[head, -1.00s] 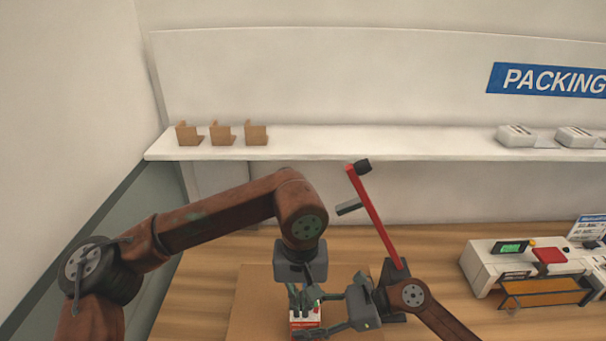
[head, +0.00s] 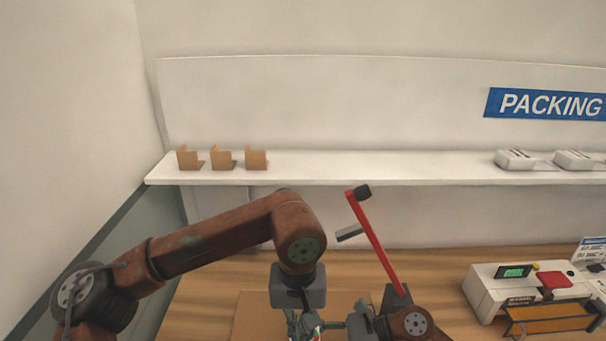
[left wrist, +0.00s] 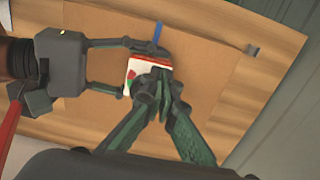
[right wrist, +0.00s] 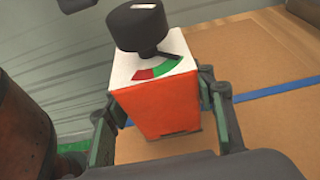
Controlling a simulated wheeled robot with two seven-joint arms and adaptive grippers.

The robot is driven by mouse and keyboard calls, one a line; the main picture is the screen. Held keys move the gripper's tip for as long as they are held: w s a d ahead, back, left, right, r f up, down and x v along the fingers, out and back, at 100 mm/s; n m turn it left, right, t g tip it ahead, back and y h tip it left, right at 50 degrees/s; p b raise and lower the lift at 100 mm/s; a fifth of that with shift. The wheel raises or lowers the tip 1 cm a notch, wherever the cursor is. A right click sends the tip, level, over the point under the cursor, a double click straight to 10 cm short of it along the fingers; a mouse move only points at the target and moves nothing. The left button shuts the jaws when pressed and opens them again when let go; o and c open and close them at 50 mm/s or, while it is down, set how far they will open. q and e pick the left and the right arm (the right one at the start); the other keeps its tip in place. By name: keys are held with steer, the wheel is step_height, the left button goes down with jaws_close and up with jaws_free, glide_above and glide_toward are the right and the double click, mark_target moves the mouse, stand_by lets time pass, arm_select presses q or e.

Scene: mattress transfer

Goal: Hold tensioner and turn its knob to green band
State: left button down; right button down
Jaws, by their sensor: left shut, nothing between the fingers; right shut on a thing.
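The tensioner is a box with an orange-red side (right wrist: 158,108) and a white top, bearing a black knob (right wrist: 137,27) and a red-and-green dial. In the right wrist view the knob's pointer lies toward the right part of the green band. My right gripper (right wrist: 165,120) is shut on the box, one finger on each side. My left gripper (left wrist: 160,108) is shut, its fingertips together over the box top in the left wrist view and hiding much of the knob. The left gripper (head: 305,330) also shows at the bottom of the head view, where the box is mostly cut off.
A brown cardboard sheet (left wrist: 205,55) with a blue strip (right wrist: 265,90) lies under the box on the wooden table (head: 205,290). A red lever (head: 378,245) rises beside my right arm. A white machine (head: 490,293) stands at the right. A shelf (head: 380,170) runs along the back.

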steer(key=shift+r, duration=0.15)
arm_select(q)
step_height(320, 180, up, 4)
steer(key=shift+r, duration=0.25)
